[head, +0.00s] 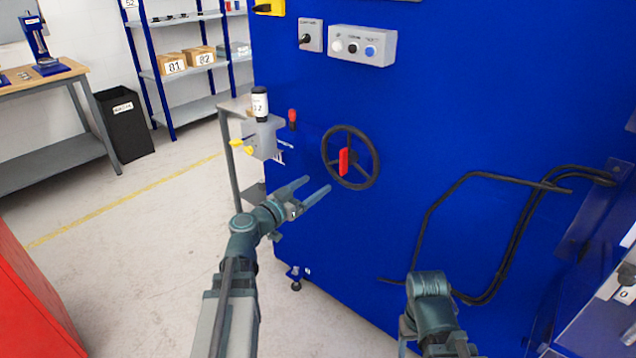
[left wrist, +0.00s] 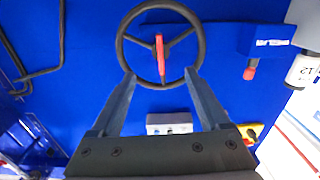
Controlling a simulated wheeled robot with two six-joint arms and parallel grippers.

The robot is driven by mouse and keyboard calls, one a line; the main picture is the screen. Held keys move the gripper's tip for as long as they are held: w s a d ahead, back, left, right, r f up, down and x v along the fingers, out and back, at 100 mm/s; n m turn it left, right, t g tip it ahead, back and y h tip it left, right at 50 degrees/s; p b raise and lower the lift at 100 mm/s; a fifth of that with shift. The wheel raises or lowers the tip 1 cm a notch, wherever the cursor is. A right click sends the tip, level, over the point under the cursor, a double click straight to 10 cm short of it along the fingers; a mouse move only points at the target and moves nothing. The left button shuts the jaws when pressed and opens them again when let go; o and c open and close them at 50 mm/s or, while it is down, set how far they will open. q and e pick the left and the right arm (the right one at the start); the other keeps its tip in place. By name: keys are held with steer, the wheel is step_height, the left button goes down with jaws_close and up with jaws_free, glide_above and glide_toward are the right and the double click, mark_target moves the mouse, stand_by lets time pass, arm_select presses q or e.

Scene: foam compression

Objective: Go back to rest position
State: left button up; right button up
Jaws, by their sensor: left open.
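My left gripper (head: 317,191) is open and empty in the head view, in front of the blue machine (head: 450,110). It is below and left of the black handwheel (head: 373,160) with its red handle (head: 344,162). In the left wrist view the two fingers (left wrist: 162,82) point toward the handwheel (left wrist: 122,40), spread apart, with the red handle (left wrist: 160,58) between their tips. I cannot tell whether the fingertips touch the wheel rim. My right arm (head: 430,290) shows at the lower right of the head view; its gripper is not visible.
Black cables (head: 470,178) run along the machine face near my right arm. A control box (head: 362,46) sits above the wheel. A red cabinet (head: 35,310) is at lower left. Open floor (head: 150,240) lies between.

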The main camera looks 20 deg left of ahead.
stand_by(0.4)
arm_select(q)
steer(key=s+d+f+m+g+h, duration=0.1)
steer(key=s+d+f+g, duration=0.2)
steer(key=d, duration=0.4)
steer(key=s+d+f+m+g+h, duration=0.1)
steer(key=s+d+f+g, duration=0.1)
steer(key=d+f+g, duration=0.3)
steer(key=s+d+f+m+g+h, duration=0.15)
steer(key=d+f, duration=0.25)
steer(key=d, duration=0.4)
steer(key=s+d+f+n+g+y, duration=0.1)
steer(key=s+f+n+g+y, duration=0.1)
steer(key=s+f+g+y, duration=0.45)
steer(key=s+d+f+n+g+y, duration=0.1)
steer(key=s+f+y, duration=0.25)
steer(key=s, duration=0.65)
step_height(320, 180, up, 18)
steer(key=p, duration=1.8)
steer(key=shift+a+y, duration=0.2)
steer(key=shift+y, duration=0.25)
steer(key=shift+w, duration=0.1)
